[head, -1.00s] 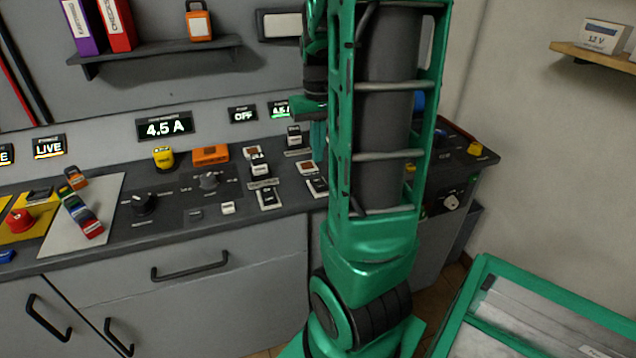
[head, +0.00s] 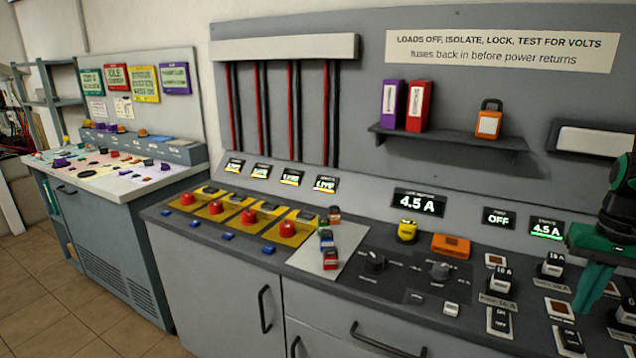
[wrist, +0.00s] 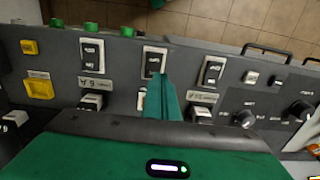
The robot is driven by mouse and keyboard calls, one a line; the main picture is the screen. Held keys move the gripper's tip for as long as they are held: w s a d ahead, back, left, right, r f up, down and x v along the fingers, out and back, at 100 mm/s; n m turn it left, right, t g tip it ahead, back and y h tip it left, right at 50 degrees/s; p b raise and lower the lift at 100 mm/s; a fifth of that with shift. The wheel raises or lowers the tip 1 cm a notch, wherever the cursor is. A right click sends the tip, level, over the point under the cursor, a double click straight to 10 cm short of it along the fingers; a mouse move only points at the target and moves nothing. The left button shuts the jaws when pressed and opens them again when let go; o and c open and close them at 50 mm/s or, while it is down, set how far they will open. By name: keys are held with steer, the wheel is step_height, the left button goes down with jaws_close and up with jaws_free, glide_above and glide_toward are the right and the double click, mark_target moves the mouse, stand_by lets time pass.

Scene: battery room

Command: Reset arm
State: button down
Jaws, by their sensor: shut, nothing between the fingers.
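My gripper (head: 592,290) is at the right edge in the head view, a green shape with its fingers pointing down over the right part of the console (head: 380,315). In the wrist view the green fingers (wrist: 163,100) are together with nothing between them, in front of a row of black-and-white rocker switches (wrist: 212,72). I cannot tell whether the fingertips touch a switch. Most of my arm is outside the head view.
The console carries red knobs on yellow plates (head: 249,216), a yellow block (head: 407,231), an orange block (head: 452,246) and dark dials. A shelf (head: 450,140) holds binders and an orange padlock (head: 488,122). A second bench (head: 120,165) stands left; floor is clear before it.

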steer(key=s+a+f, duration=0.1)
steer(key=s+a, duration=1.1)
steer(key=a, duration=0.2)
steer(key=shift+s+f, duration=0.15)
steer(key=shift+s, duration=0.2)
steer(key=shift+w+f, duration=0.25)
steer(key=shift+w, duration=0.4)
